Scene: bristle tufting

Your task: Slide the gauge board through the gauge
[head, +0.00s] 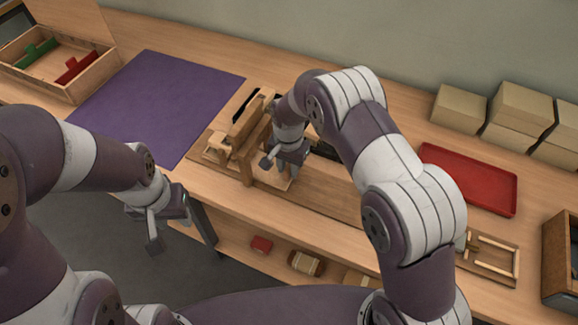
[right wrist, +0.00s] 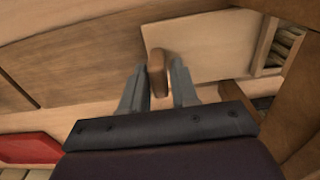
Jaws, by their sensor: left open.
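The gauge board (right wrist: 215,45) is a pale flat board in the right wrist view, with a brown rounded handle (right wrist: 157,70) at its edge. A pale strip of it (head: 272,179) shows under my right gripper in the head view. My right gripper (head: 288,168) is low over the wooden base. Its two fingers (right wrist: 160,88) stand on either side of the handle, very close to it; whether both touch it is unclear. The gauge (head: 244,140) is a wooden frame just left of my right gripper, partly hidden. My left gripper (head: 172,222) is open and empty before the bench's front edge.
A purple mat (head: 150,100) lies left of the gauge. A wooden box (head: 45,65) with green and red pieces stands at the far left. A red tray (head: 468,178) and cardboard boxes (head: 495,112) are at right. A lower shelf holds a brush (head: 305,263).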

